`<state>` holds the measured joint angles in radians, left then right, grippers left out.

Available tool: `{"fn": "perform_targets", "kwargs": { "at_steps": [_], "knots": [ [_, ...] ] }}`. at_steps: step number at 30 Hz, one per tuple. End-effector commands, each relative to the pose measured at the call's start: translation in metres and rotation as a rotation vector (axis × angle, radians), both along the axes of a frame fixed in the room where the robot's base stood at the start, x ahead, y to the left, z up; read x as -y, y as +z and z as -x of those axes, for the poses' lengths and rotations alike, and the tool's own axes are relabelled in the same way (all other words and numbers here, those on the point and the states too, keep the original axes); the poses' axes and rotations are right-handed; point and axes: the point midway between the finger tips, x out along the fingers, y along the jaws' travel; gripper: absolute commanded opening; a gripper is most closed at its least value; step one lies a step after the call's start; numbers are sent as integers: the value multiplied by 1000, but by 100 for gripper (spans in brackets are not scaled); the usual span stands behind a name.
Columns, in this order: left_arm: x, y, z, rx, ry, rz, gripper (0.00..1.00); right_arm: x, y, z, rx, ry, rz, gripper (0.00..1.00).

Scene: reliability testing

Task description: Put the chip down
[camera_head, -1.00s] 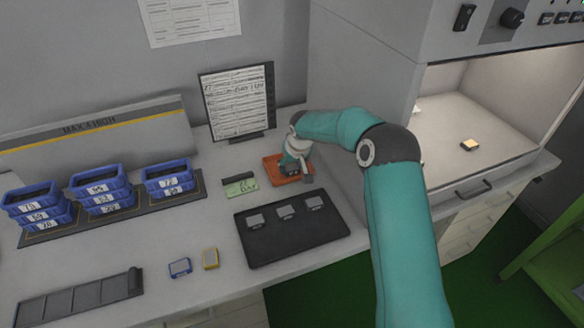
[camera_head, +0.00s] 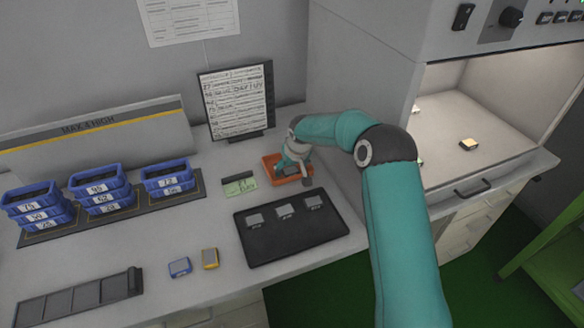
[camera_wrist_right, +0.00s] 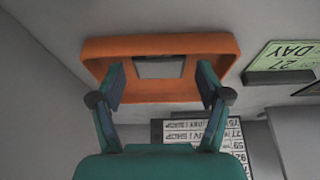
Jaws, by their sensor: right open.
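A grey square chip (camera_wrist_right: 160,67) lies flat inside the shallow orange tray (camera_wrist_right: 160,44), as the right wrist view shows. My right gripper (camera_wrist_right: 161,82) is open, with one finger on each side of the chip and a gap to it. In the head view my right gripper (camera_head: 291,172) is over the orange tray (camera_head: 270,165) and hides most of its inside, so the chip cannot be seen there. My left gripper is not in view.
A black tray (camera_head: 258,244) with three grey chips lies in front of the orange tray. A green card (camera_head: 240,186) stands to its left. Blue bins (camera_head: 166,178), a blue piece (camera_head: 179,267) and a yellow piece (camera_head: 210,258) are further left. A lit chamber (camera_head: 440,150) is at right.

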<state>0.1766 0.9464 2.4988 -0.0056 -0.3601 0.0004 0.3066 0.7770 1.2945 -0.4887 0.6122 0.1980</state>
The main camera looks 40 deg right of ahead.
Motion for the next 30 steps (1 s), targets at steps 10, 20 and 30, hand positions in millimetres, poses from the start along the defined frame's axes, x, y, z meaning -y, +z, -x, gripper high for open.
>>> {"fn": "perform_targets", "kwargs": {
  "at_steps": [10,20,30],
  "knots": [
    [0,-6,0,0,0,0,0,-5,53,20,5,1,2,76],
    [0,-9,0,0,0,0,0,-10,102,40,3,1,1,76],
    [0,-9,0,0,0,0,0,-11,110,44,1,1,1,76]
  ]
}}
